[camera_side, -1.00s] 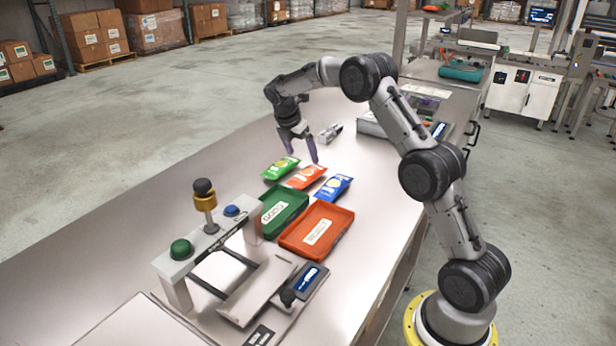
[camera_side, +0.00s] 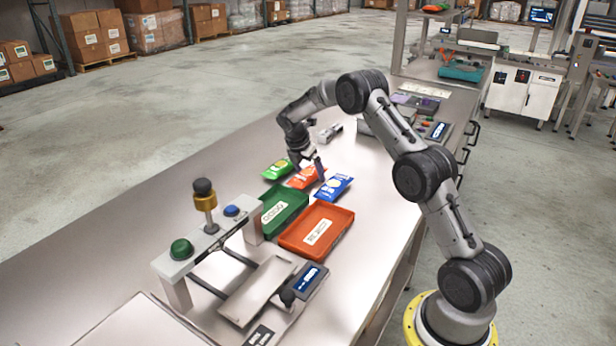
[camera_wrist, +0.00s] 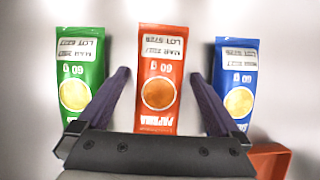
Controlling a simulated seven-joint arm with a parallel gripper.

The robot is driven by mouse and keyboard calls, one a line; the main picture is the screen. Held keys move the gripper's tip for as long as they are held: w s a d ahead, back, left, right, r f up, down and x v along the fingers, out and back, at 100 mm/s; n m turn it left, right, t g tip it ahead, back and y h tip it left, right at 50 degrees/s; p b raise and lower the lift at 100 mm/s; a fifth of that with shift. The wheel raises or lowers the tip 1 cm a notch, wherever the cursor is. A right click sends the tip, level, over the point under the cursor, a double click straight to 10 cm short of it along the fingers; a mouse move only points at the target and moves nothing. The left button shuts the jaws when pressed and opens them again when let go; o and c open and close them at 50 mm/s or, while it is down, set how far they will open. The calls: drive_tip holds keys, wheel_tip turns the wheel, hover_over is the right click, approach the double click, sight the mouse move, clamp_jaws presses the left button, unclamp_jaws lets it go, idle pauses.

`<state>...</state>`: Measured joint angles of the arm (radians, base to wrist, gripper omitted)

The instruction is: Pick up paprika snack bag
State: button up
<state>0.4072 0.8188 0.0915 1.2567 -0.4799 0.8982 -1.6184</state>
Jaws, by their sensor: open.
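The paprika snack bag is the orange-red bag (camera_wrist: 160,75) marked "PAPRIKA", lying flat in the middle of the wrist view, with a green bag (camera_wrist: 80,80) on its left and a blue bag (camera_wrist: 236,80) on its right. In the side view the paprika bag (camera_side: 303,179) lies between the green bag (camera_side: 277,169) and the blue bag (camera_side: 333,188), partly hidden by my gripper (camera_side: 308,170). My gripper (camera_wrist: 160,85) is open, its two purple fingers on either side of the paprika bag and apart from it. Fingertip height above the table is hard to tell.
A green tray (camera_side: 300,195) and an orange tray (camera_side: 347,231) stand in front of the bags. A small metal object (camera_side: 330,133) lies behind the bags. The table's left side is clear.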

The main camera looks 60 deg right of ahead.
drive_tip(key=shift+r, duration=0.1)
drive_tip(key=c, duration=1.3)
